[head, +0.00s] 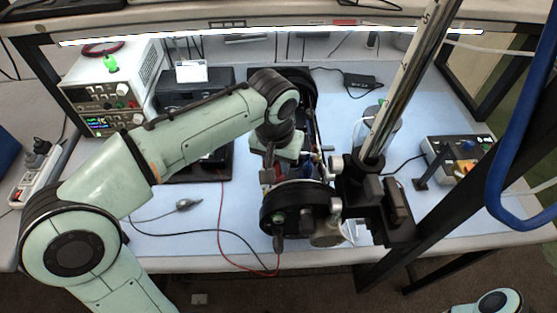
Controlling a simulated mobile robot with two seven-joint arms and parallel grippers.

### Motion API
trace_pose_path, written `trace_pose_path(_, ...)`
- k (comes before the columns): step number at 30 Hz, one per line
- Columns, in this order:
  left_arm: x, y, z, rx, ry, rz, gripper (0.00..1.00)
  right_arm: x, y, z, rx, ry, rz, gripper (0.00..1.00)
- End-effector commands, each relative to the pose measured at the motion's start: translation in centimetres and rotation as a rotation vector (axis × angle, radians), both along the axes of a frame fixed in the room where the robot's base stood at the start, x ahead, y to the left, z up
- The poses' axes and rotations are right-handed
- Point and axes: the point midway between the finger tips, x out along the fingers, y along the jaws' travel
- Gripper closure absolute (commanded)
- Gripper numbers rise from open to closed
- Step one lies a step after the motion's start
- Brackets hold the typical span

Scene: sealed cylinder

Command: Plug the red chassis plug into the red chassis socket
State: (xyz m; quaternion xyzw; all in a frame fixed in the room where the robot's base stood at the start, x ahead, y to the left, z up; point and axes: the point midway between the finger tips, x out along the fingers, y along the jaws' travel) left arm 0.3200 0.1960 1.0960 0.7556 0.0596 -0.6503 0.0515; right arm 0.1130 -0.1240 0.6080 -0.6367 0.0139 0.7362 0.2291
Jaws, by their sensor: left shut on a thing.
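My left gripper (270,162) reaches in from the left and points down beside the near part of a black open-framed cylinder chassis (302,86). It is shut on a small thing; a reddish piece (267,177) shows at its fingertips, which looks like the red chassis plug. The red chassis socket cannot be made out; the gripper and the chassis parts crowd that spot. Whether plug and socket touch cannot be told. A red cable (221,215) runs along the mat to a dark connector (279,243) at the near round end (293,212). My right gripper is not in view.
A power supply (112,90) stands at the back left, next to black cases (195,78). A metal pole with a black clamp (385,205) stands close to the right of the chassis. A control box (460,152) is at the right. The blue mat (175,235) is mostly clear front left.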

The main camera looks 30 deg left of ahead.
Motion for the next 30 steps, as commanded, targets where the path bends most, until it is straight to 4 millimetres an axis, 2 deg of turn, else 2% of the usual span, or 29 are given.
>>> trace_pose_path(21,0.0,0.0,-1.3,0.0,0.001,0.0,1.0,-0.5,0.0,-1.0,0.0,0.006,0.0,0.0)
trace_pose_path(22,0.0,0.0,-1.3,0.0,0.0,0.0,0.71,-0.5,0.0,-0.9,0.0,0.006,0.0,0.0)
trace_pose_path(24,0.0,0.0,-1.2,0.0,0.0,0.0,0.48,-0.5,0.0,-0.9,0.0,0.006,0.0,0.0)
trace_pose_path(30,0.0,0.0,-1.2,0.0,0.0,0.0,0.47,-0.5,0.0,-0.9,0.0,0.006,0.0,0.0)
